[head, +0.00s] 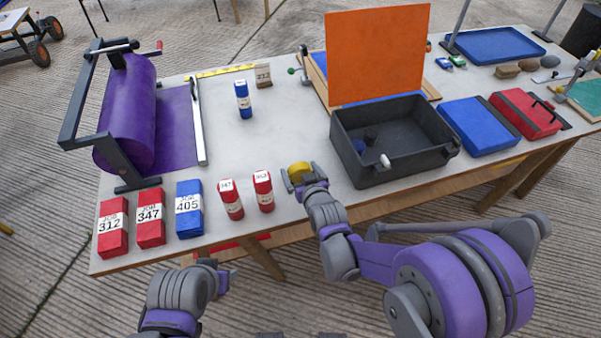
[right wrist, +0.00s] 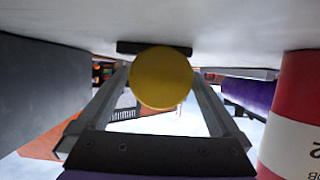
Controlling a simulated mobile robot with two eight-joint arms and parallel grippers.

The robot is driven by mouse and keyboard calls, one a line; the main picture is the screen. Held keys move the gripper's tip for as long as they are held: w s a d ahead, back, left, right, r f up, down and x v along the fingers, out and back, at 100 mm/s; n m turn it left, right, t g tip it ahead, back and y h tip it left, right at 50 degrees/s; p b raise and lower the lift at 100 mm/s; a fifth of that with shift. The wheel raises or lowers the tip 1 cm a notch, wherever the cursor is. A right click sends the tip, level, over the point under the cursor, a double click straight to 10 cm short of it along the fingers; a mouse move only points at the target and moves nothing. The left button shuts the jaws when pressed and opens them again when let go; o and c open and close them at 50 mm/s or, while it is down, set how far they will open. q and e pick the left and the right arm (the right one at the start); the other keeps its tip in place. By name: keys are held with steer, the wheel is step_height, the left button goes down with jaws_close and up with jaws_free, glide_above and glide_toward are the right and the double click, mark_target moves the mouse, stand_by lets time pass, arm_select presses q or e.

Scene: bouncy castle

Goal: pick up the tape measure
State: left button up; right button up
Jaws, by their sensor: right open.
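The yellow round tape measure (head: 299,171) is near the front edge of the table, left of the black toolbox. My right gripper (head: 298,181) is open, with its fingers at the tape measure. In the right wrist view the tape measure (right wrist: 161,78) shows as a yellow disc between the two spread fingers, near the tabletop. I cannot tell whether either finger touches it. My left gripper (head: 207,264) is low at the table's front edge, away from the tape measure. Its fingers are too hidden to read.
The open black toolbox (head: 372,178) stands close to the right of my right gripper. A red canister (head: 263,190) stands close on its left and shows large in the right wrist view (right wrist: 292,115). The table (head: 280,130) is bare behind the tape measure.

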steer(key=shift+w+a+f, duration=0.1)
steer(key=shift+w, duration=0.05)
steer(key=c, duration=1.4)
